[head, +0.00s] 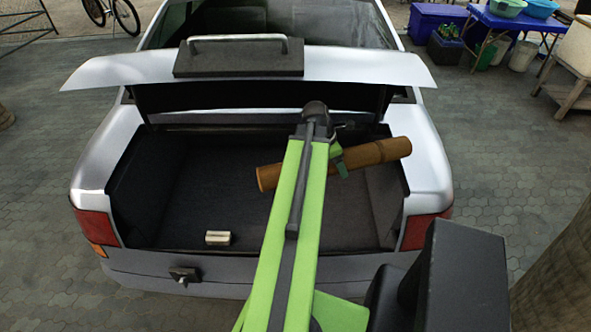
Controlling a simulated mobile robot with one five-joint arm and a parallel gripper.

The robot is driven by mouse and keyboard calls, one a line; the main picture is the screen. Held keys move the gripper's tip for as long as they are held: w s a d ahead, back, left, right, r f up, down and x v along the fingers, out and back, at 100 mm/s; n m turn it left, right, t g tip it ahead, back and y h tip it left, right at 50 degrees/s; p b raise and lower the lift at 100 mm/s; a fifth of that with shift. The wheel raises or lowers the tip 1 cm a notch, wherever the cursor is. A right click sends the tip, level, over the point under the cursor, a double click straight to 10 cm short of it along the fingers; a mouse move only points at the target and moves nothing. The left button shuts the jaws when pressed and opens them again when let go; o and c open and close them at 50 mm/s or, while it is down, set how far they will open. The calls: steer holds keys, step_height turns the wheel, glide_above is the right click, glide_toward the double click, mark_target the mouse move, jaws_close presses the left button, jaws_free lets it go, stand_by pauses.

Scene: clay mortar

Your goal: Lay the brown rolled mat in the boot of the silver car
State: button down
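The silver car (94,170) stands with its rear towards me and its boot lid raised. The dark boot (205,190) is open below the lid. The brown rolled mat (375,154) lies crosswise over the right half of the boot, its right end higher in the picture and overlapping the boot's right side. My gripper (339,163), at the end of my green arm, is around the middle of the mat and appears shut on it. My arm hides part of the mat and boot floor. I cannot tell whether the mat touches the boot.
The left of the boot floor is clear. The raised lid (340,66) stands beyond the mat. A blue table (515,22) with basins is at the far right, and a bicycle (112,14) at the far left.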

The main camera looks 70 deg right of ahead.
steer(key=w+d+f+m+y+b, duration=0.15)
steer(key=w+d+f+b, duration=0.25)
steer(key=w+f+b, duration=0.45)
steer(key=w+d+f+m+b, duration=0.2)
steer(key=w+d+f+b, duration=0.2)
steer(key=w+f+b, duration=0.4)
steer(key=shift+g, duration=0.4)
steer(key=f+b, duration=2.2)
steer(key=s+f+b, duration=0.1)
steer(key=f+b, duration=1)
steer(key=f, duration=0.1)
steer(key=shift+b, duration=0.4)
steer(key=shift+r, duration=0.15)
steer(key=shift+c, duration=0.2)
jaws_free()
